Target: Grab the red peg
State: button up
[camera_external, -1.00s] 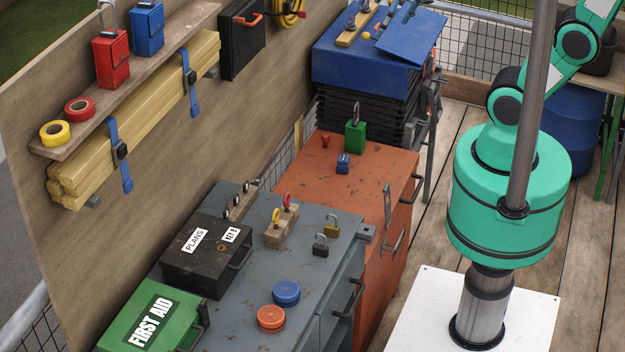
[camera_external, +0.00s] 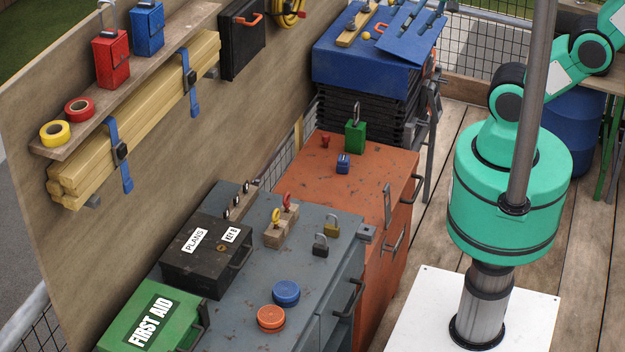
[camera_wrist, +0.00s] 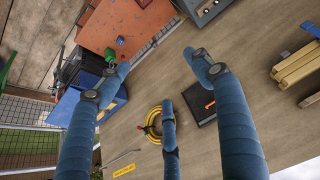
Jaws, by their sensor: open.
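A small red peg (camera_external: 325,141) stands on the top of the orange cabinet in the external view, near its wall-side back corner. I cannot make it out clearly in the wrist view. My gripper (camera_wrist: 158,72) has blue jointed fingers spread wide apart in the wrist view, with nothing between them. The orange cabinet top (camera_wrist: 105,22) lies at the upper left there, away from the fingers. In the external view, blue finger-like parts show at the top edge over the blue toolbox, but I cannot tell them apart surely.
A green padlock (camera_external: 355,137) and a small blue item (camera_external: 343,163) sit near the peg. A blue toolbox (camera_external: 340,68) stands behind the cabinet. The board wall runs along the left, with a yellow hose (camera_wrist: 153,120) and a black case (camera_wrist: 201,103) on it.

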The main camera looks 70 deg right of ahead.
jog(key=shift+c, duration=1.4)
jog(key=w+d+f+m+g, duration=0.15)
jog(key=w+d, duration=0.25)
jog(key=w, duration=0.4)
jog(key=w+d+f+m, duration=0.1)
jog(key=w+d+f, duration=0.25)
jog(key=w, duration=0.45)
jog(key=w+d+f+m+g+b, duration=0.1)
jog(key=w+d+f+g, duration=0.1)
jog(key=w+d+f, duration=0.9)
jog(key=w+d+f+m+b, duration=0.1)
jog(key=d+f, duration=0.5)
jog(key=f, duration=0.6)
jog(key=w+d+f+m+g+b, duration=0.1)
jog(key=w+d+f, duration=0.3)
jog(key=f, duration=0.9)
jog(key=w+d+f+m+g+b, duration=0.1)
jog(key=w+d+f+m, duration=0.1)
jog(key=d+f, duration=0.5)
notch_tip(320, 180, down, 6)
jog(key=shift+w+d+f, duration=0.15)
jog(key=shift+w+d, duration=0.15)
jog(key=shift+w, duration=0.15)
jog(key=shift+f, duration=0.1)
